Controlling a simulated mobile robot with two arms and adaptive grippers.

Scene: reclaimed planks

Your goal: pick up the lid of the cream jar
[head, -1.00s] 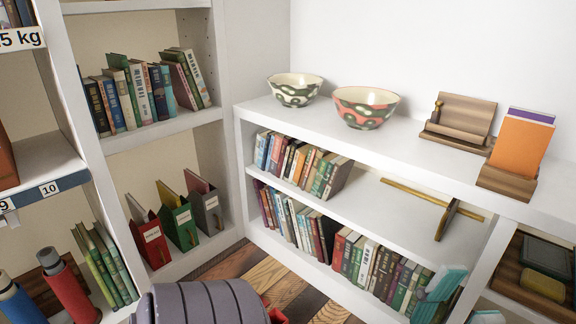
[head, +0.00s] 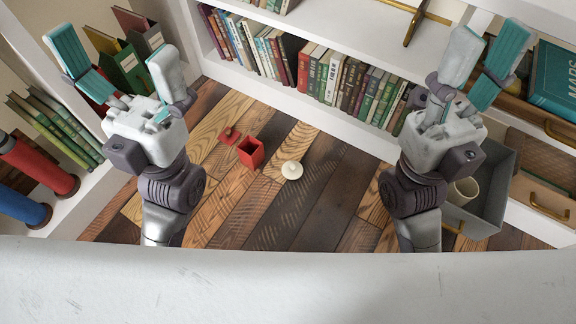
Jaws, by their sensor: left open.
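A round cream lid with a small knob (head: 291,170) lies on the plank floor near the middle of the head view. A cream cylindrical jar (head: 463,191) stands inside a grey bin at the right; its top looks uncovered. My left gripper (head: 115,52) is raised at the left, its teal-padded fingers wide apart and empty. My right gripper (head: 489,42) is raised at the right, its fingers apart with nothing visible between them. Both grippers are well away from the lid.
A red open box (head: 251,153) and a small red lid (head: 229,135) lie on the floor left of the cream lid. The grey bin (head: 494,181) stands beside my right arm. Bookshelves (head: 336,124) border the floor behind. Floor around the cream lid is clear.

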